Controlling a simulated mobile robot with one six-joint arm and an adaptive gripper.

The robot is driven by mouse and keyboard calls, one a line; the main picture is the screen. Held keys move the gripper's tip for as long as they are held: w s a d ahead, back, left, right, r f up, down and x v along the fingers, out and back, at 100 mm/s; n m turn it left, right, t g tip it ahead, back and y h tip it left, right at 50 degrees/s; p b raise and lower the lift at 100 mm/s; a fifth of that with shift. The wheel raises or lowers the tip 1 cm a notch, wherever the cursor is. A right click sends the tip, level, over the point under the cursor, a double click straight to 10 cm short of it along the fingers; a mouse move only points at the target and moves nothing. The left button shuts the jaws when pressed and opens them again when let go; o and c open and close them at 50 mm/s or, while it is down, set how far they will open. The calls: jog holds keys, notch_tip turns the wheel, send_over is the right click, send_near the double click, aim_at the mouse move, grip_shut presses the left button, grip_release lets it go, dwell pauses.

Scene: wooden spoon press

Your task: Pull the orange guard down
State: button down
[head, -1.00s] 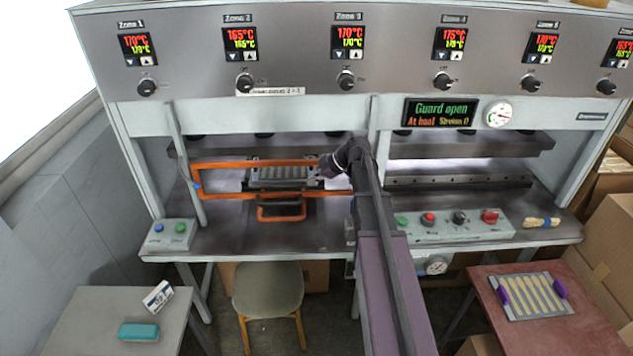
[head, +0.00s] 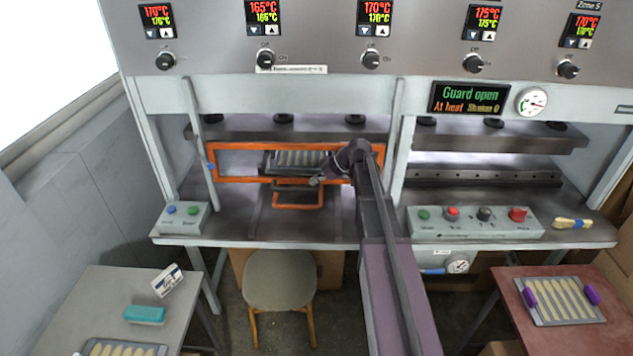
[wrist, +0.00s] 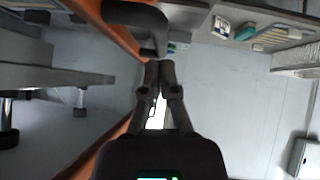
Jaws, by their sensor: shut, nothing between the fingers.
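The orange guard (head: 240,146) is a rectangular frame across the front of the left press opening, in the head view.
The display (head: 470,98) reads "Guard open". A slatted tray (head: 300,160) sits behind the guard. Button boxes (head: 183,218) and (head: 475,221) stand at left and right on the bench. A stool (head: 280,280) stands in front.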

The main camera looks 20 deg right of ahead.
jog(key=shift+w+f+b, duration=0.15)
jog(key=shift+f+b, duration=0.45)
jog(key=shift+f, duration=0.25)
notch_tip(320, 180, down, 6)
jog(key=b, duration=0.6)
dwell(0.4)
jog(key=shift+r, duration=0.2)
